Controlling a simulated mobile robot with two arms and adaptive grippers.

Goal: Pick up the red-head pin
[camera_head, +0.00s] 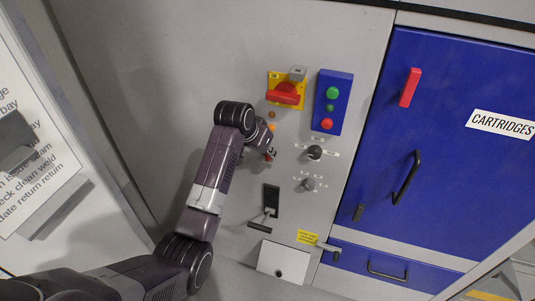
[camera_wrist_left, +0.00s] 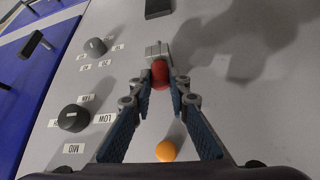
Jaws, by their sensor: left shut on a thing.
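The red-head pin shows as a rounded red head (camera_wrist_left: 160,73) between my left fingertips in the left wrist view. My left gripper (camera_wrist_left: 160,82) is shut on this head. A small grey bracket (camera_wrist_left: 155,50) sits right beyond the head; I cannot tell whether the pin's shank is still in it. In the head view my left gripper (camera_head: 269,153) is at the grey panel, below the red rotary switch, and mostly hides the pin. My right gripper is in neither view.
An orange lamp (camera_wrist_left: 165,151) sits between my fingers' bases. A red switch (camera_head: 286,93) and a blue button box (camera_head: 333,102) are above. A black-handled lever (camera_head: 261,224) is below.

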